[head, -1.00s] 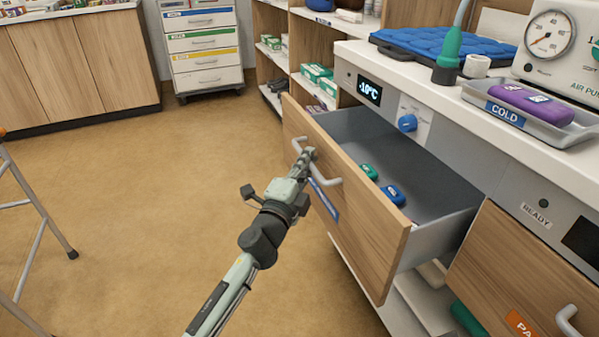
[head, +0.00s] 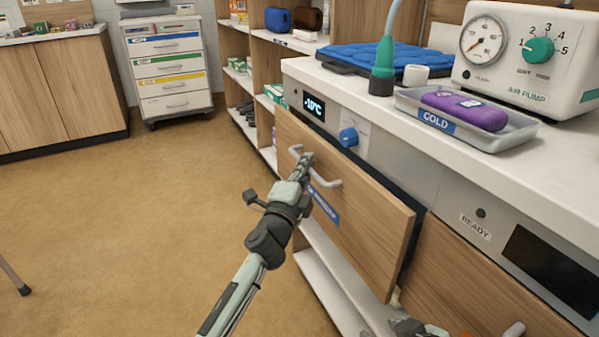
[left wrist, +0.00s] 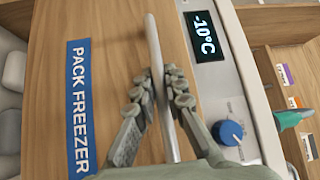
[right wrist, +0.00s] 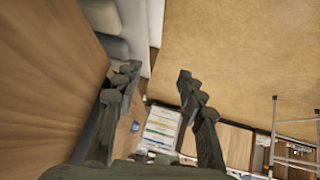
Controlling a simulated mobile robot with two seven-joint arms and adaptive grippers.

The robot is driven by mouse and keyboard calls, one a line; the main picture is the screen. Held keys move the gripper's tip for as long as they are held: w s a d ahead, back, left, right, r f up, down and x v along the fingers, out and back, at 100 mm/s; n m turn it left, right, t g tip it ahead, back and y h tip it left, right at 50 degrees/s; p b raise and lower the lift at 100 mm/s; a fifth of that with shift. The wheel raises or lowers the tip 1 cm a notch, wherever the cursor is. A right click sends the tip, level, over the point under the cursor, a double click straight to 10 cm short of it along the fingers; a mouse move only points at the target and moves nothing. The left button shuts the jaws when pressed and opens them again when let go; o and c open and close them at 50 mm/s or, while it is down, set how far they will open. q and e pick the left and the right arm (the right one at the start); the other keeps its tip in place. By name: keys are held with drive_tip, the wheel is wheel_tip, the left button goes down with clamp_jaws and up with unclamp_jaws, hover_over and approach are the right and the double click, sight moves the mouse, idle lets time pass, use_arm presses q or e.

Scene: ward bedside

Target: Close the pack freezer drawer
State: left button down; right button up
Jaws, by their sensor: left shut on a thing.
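The pack freezer drawer (head: 365,235) has a wooden front with a blue label, which reads PACK FREEZER in the left wrist view (left wrist: 80,105). Its front stands slightly out from the cabinet, with a dark gap along its right side. The drawer's inside is hidden. My left gripper (head: 307,160) is shut on the drawer's grey bar handle (head: 327,183); the left wrist view shows its fingers on both sides of the handle (left wrist: 153,45). My right gripper (right wrist: 157,75) is open and empty in the right wrist view, beside a wooden front.
A display reading -10°C (head: 314,107) and a blue knob (head: 348,137) sit above the drawer. The counter holds a blue pad (head: 385,57), a tray (head: 520,133) with a purple pack (head: 464,110), and an air pump (head: 520,55). Open floor (head: 130,220) lies left.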

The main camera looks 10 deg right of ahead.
sight(321, 162)
use_arm(q)
drive_tip(key=d, duration=0.1)
drive_tip(key=d+b, duration=0.1)
drive_tip(key=shift+w+d, duration=0.4)
drive_tip(key=shift+w+d+f, duration=0.1)
drive_tip(key=shift+w+d, duration=0.05)
use_arm(e)
drive_tip(key=w+a+r+t+y, duration=0.2)
drive_tip(key=w+a+r+t, duration=0.2)
drive_tip(key=a+r, duration=0.1)
drive_tip(key=shift+w+a+r+n, duration=0.25)
drive_tip(key=shift+w+a+n, duration=0.1)
drive_tip(key=shift+a+n, duration=0.1)
use_arm(q)
drive_tip(key=shift+d, duration=0.1)
drive_tip(key=c, duration=1.9)
unclamp_jaws()
drive_tip(key=shift+d, duration=0.1)
drive_tip(key=shift+o, duration=0.2)
use_arm(e)
drive_tip(key=shift+d, duration=0.1)
use_arm(q)
drive_tip(key=shift+r, duration=0.25)
